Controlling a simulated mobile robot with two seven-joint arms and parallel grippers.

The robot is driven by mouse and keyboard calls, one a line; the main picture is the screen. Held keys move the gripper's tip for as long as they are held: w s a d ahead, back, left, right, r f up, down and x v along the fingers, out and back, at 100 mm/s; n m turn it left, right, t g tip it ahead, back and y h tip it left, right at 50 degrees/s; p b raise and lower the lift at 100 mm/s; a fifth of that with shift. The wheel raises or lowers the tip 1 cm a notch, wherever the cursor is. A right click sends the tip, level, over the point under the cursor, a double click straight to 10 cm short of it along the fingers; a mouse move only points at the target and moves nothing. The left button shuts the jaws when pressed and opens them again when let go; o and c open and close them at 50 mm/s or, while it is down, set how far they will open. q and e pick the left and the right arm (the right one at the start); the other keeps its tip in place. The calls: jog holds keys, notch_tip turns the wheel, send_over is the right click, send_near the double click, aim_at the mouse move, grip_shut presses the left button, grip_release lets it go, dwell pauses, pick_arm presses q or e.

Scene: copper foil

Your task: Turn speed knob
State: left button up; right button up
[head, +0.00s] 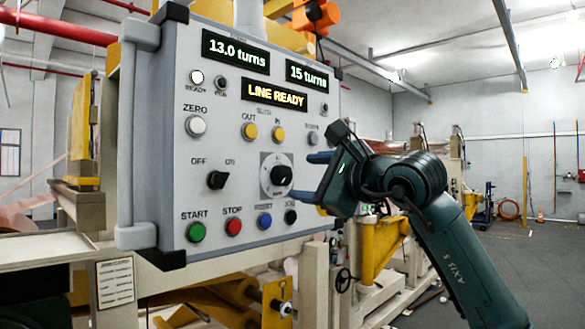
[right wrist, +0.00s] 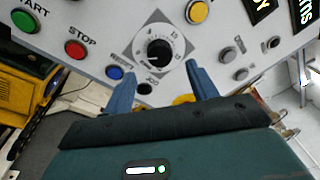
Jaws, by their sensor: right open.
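The speed knob (head: 281,175) is a round black knob on a white dial plate, low on the right half of the grey control panel (head: 160,120). It also shows in the right wrist view (right wrist: 159,50), with numbers around it. My right gripper (head: 312,176) is just right of the knob. Its two blue fingers are spread, and in the right wrist view the open gripper (right wrist: 158,80) has one finger on each side of the dial's lower part. The fingers look apart from the knob, and nothing is between them. My left gripper is not in view.
A black off/on switch (head: 217,180) is left of the dial. Green start (head: 196,232), red stop (head: 233,227) and blue (head: 264,220) buttons sit below. Displays read 13.0 turns (head: 236,51), 15 turns (head: 307,75) and LINE READY (head: 274,95). Open floor lies at the right.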

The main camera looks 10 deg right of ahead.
aim_at(286, 176)
jog(key=p+x, duration=0.1)
jog(key=x, duration=0.3)
jog(key=shift+w+a, duration=0.1)
jog(key=shift+w, duration=0.05)
jog(key=shift+w+a, duration=0.25)
jog(key=shift+w, duration=0.2)
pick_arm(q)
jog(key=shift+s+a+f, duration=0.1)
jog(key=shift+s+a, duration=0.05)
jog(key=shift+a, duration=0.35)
pick_arm(e)
jog(key=shift+c, duration=0.6)
jog(key=c, duration=0.9)
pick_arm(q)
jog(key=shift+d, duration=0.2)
